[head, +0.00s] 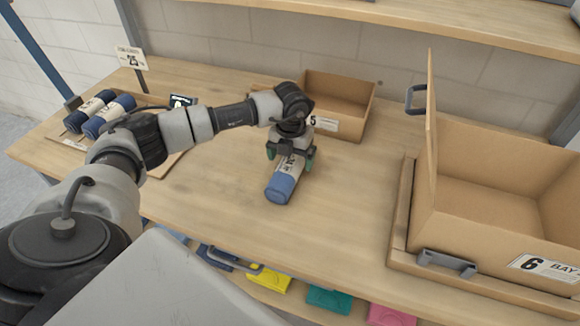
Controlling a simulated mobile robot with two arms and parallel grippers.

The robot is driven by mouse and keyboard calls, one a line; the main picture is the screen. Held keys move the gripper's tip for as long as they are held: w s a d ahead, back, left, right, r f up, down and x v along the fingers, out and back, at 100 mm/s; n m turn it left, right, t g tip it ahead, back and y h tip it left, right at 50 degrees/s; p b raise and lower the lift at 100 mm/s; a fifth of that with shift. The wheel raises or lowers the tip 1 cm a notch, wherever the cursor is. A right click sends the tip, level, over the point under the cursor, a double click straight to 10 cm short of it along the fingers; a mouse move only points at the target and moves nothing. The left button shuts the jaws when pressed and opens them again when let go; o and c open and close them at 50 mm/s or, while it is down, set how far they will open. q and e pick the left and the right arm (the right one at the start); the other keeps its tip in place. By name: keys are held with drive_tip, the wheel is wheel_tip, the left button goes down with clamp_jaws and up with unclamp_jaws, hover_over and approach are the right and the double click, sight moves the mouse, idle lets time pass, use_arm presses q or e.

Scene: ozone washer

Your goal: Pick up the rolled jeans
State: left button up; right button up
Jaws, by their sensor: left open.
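A rolled pair of blue jeans with a pale printed band (281,187) lies on the wooden table near its middle. My left gripper (290,160) is over the roll's far end, pointing down, with its green-tipped fingers apart on either side of the band. I cannot tell whether the fingers touch the roll. My right gripper is out of view.
An open cardboard box (345,92) stands just behind the gripper. A large open box marked 6 (490,235), with a raised lid (431,150), fills the right. Coloured items, including a yellow one (268,279), sit on a shelf below. The table right of the roll is clear.

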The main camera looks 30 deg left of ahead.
sight(290, 162)
use_arm(q)
drive_tip(key=f, duration=0.2)
drive_tip(key=f+p, duration=0.1)
drive_tip(key=shift+s+f, duration=0.3)
drive_tip(key=shift+f, duration=0.25)
drive_tip(key=shift+w, duration=0.1)
drive_tip(key=shift+c, duration=0.6)
drive_tip(key=c, duration=1.1)
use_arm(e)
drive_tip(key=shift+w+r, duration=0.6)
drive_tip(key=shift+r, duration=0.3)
use_arm(q)
drive_tip(key=shift+r, duration=0.1)
